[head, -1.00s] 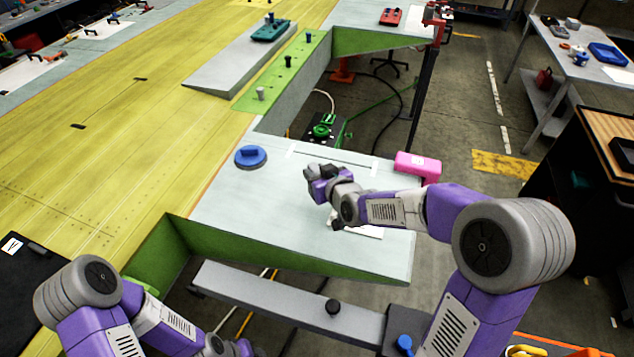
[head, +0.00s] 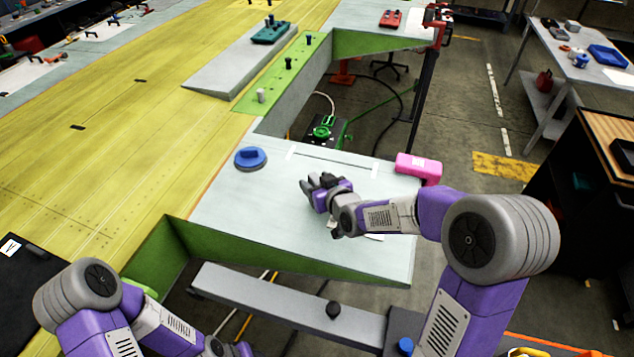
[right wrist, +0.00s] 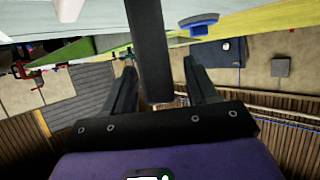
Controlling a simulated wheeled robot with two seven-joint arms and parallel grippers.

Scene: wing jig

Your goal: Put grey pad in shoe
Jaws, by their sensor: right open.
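My right gripper (head: 309,187) is over the pale near table section in the head view, its fingers pointing left. In the right wrist view its fingers (right wrist: 160,88) are spread apart. A dark grey bar (right wrist: 150,50) comes down between them from the top edge; I cannot tell whether this is the grey pad. No other grey pad can be made out. I cannot identify the shoe for sure. A blue-topped round piece (head: 250,158) on a grey base stands left of the gripper, apart from it. Only my left arm shows at bottom left; its gripper is outside the frame.
A pink block (head: 418,167) with a white label stands at the table's right edge. A white sheet (head: 374,237) lies partly hidden under my right wrist. A grey beam (head: 270,303) runs below the near edge. The table between blue piece and gripper is clear.

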